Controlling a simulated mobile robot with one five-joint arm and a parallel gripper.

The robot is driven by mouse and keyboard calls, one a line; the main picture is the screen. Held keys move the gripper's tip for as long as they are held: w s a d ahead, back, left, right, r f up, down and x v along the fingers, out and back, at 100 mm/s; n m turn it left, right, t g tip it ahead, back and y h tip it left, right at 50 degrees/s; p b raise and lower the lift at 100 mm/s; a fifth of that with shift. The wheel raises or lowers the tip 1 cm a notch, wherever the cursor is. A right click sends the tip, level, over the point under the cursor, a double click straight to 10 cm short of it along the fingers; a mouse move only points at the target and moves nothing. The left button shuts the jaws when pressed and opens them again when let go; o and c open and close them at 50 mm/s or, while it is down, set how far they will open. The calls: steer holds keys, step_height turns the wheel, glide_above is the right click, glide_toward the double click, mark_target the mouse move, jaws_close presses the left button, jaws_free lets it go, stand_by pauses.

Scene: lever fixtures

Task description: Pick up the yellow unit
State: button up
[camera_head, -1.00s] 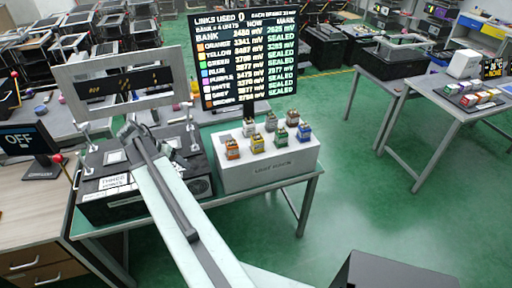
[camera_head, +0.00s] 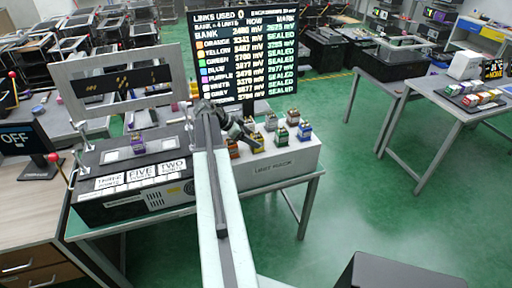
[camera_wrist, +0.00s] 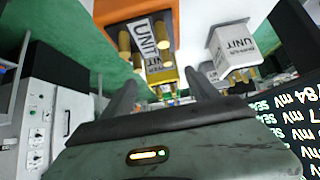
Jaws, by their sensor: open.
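The yellow unit (camera_head: 258,146) stands in the front row on the white box (camera_head: 280,172), to the right of the orange unit (camera_head: 233,149). My gripper (camera_head: 248,135) is at the left part of that row, with its dark fingers partly covering the orange and yellow units. In the wrist view, my gripper (camera_wrist: 160,84) has its two fingers apart and nothing held. The yellow unit (camera_wrist: 162,74) shows in the gap between them, beyond the fingertips. The orange unit (camera_wrist: 140,20) is large and close at the top, partly hiding the yellow one.
A green unit (camera_head: 282,137) and a blue unit (camera_head: 304,132) stand further right. A white unit (camera_wrist: 232,50) is right of the fingers in the wrist view. A purple unit (camera_head: 137,144) sits on the black fixture at left. The display (camera_head: 250,55) stands behind the box.

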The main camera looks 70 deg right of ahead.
mark_target(258, 135)
steer(key=b+x, duration=0.1)
steer(key=x, duration=0.1)
steer(key=b+x, duration=0.1)
steer(key=shift+w+d+f, duration=0.15)
steer(key=shift+d+f, duration=0.1)
steer(key=shift+f, duration=0.25)
steer(key=shift+s+d+f+b, duration=0.15)
steer(key=shift+s+d+b, duration=0.05)
steer(key=shift+s+b, duration=0.1)
steer(key=shift+r, duration=0.2)
jaws_close()
step_height(258, 135, up, 10)
steer(key=p, duration=1)
steer(key=shift+r+p, duration=0.1)
steer(key=shift+p, duration=0.25)
